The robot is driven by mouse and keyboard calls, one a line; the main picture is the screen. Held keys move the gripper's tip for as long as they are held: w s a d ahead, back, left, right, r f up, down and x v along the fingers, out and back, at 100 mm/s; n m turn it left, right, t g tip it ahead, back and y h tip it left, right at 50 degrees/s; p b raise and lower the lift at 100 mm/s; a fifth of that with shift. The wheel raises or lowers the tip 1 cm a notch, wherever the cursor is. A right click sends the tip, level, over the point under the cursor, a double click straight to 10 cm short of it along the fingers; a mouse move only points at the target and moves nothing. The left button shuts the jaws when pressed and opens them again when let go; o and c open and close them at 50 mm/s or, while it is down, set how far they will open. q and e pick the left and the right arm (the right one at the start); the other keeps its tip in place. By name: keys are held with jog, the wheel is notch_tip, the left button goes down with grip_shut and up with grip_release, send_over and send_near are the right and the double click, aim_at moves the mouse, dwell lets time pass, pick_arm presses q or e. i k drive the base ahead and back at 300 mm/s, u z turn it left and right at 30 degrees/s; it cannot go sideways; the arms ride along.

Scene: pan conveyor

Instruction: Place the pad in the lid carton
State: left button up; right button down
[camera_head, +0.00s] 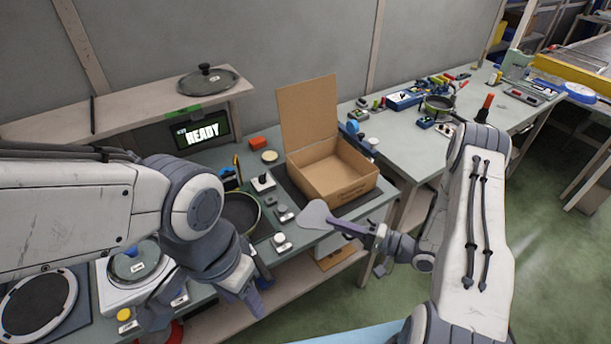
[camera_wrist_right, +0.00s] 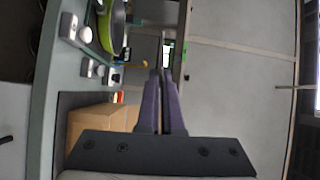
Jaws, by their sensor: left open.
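The open cardboard carton (camera_head: 350,190) stands on the workbench with its flap upright at the back; the part of its inside that shows looks empty. A flat grey-lavender piece (camera_head: 316,214), which looks like the pad, sits at the tips of my right gripper (camera_head: 345,227), in front of the carton's near left side and outside it. In the right wrist view the fingers (camera_wrist_right: 163,105) are close together, with a thin edge (camera_wrist_right: 161,48) beyond their tips. The carton (camera_wrist_right: 95,125) shows left of them. My left gripper (camera_head: 247,290) is open at the bench's front edge, partly hidden by its wrist.
A dark pan (camera_head: 240,212) and small button boxes stand left of the carton. A scale (camera_head: 135,270) stands front left.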

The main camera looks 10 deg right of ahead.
aim_at(328, 178)
jog(key=u, duration=0.2)
jog(key=i, duration=1.05)
jog(key=z, duration=0.55)
